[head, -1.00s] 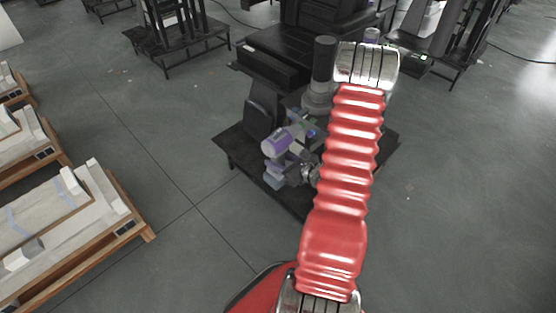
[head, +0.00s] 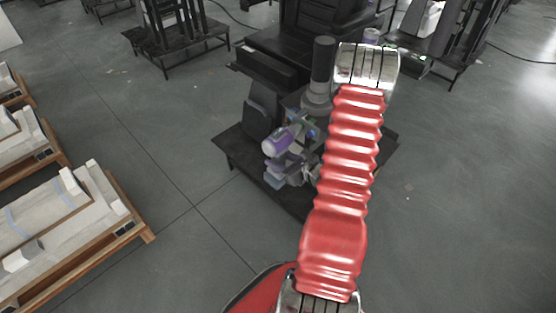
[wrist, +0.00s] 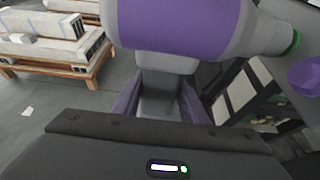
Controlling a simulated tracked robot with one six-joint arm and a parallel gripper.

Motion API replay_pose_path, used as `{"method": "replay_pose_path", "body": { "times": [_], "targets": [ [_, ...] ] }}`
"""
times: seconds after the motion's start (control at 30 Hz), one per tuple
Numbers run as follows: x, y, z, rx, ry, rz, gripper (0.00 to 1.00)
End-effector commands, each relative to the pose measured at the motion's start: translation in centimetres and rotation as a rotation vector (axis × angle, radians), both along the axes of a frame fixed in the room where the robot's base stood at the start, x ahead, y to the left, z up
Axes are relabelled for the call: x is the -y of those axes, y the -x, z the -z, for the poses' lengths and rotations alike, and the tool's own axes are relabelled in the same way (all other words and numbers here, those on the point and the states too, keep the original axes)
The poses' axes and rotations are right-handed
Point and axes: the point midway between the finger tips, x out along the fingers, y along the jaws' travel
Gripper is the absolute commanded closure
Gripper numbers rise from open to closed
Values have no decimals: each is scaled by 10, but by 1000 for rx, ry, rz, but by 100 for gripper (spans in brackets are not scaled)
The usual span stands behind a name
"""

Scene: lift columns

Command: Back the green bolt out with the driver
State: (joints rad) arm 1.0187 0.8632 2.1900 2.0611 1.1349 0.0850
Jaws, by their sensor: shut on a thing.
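The driver, with a purple band and grey body, lies across the top of the wrist view (wrist: 185,25) and shows left of my arm in the head view (head: 275,142). My gripper (wrist: 165,62) is shut on it; its grey and purple finger reaches up to the driver's body. The driver's narrow grey nose points right and ends in a green part (wrist: 296,40). I cannot tell whether this green part is the bolt or part of the driver. In the head view my red arm hides much of the work area.
A purple round part (wrist: 305,76) is at the right edge of the wrist view. A black lift column (head: 300,45) on a dark base (head: 240,152) stands behind the driver. Wooden pallets with pale beams (head: 95,215) lie at left.

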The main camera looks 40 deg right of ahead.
Motion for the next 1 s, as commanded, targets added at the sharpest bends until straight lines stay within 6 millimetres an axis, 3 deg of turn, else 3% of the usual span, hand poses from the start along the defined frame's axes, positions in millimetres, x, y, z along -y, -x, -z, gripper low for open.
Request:
{"method": "replay_pose_path", "body": {
  "times": [1.0],
  "targets": [
    [8, -1, -1, 3, 2, -1, 100]
  ]
}}
